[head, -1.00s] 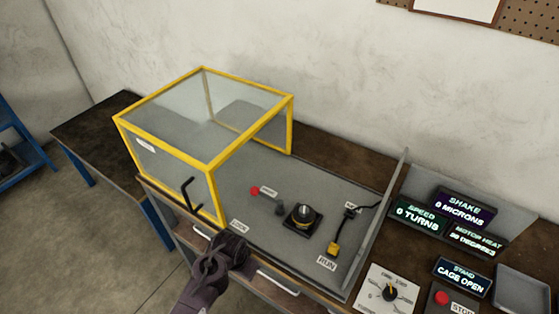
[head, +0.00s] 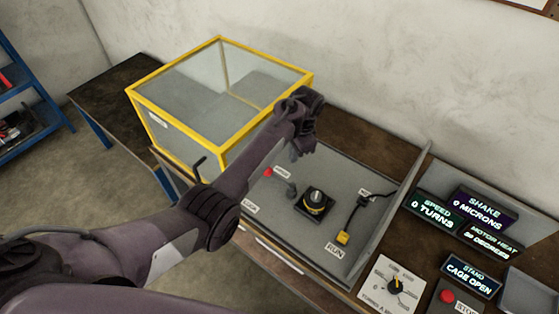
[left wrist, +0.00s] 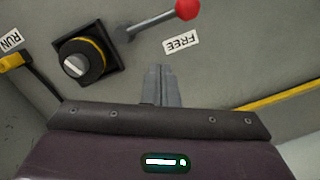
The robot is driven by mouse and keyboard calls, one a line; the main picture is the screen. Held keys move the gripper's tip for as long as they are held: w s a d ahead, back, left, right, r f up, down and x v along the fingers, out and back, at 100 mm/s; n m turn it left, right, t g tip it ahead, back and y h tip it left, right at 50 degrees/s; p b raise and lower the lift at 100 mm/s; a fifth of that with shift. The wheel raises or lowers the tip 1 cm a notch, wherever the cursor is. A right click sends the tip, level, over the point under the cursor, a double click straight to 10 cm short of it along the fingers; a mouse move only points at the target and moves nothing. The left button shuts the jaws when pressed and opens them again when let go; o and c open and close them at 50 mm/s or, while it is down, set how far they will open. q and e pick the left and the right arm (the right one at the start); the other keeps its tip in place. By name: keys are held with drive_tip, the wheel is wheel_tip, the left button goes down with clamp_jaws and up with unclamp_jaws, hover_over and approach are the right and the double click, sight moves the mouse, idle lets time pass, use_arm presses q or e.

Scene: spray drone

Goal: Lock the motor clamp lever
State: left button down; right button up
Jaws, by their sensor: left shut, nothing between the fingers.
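The clamp lever is a short grey bar with a red knob (head: 267,172), on the grey stand plate left of the black motor (head: 315,203). In the left wrist view the red knob (left wrist: 187,9) lies beside the FREE label (left wrist: 181,42), with the bar running left towards the motor (left wrist: 80,58). My left gripper (head: 305,145) is over the plate behind the lever, near the cage's right corner. Its fingers (left wrist: 161,84) are shut and empty, apart from the lever. My right gripper is out of view.
The yellow-framed clear cage (head: 215,105) stands left of the lever, with a black handle (head: 199,167) in front. A yellow plug (head: 343,237) lies near the RUN label. A clear upright panel (head: 405,210) edges the plate's right side. Displays (head: 470,270) read CAGE OPEN and 0 TURNS.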

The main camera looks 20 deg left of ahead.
sight(278, 179)
use_arm(q)
drive_tip(key=shift+m+g+y, duration=0.4)
drive_tip(key=shift+m, duration=0.4)
drive_tip(key=w+r, duration=0.2)
drive_tip(key=r, duration=0.1)
drive_tip(key=w+r, duration=0.1)
drive_tip(key=shift+w+d+r, duration=0.15)
drive_tip(key=shift+d+r, duration=0.05)
drive_tip(key=shift+r, duration=0.2)
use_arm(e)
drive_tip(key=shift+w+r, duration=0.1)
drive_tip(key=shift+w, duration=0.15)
use_arm(q)
drive_tip(key=shift+f, duration=0.15)
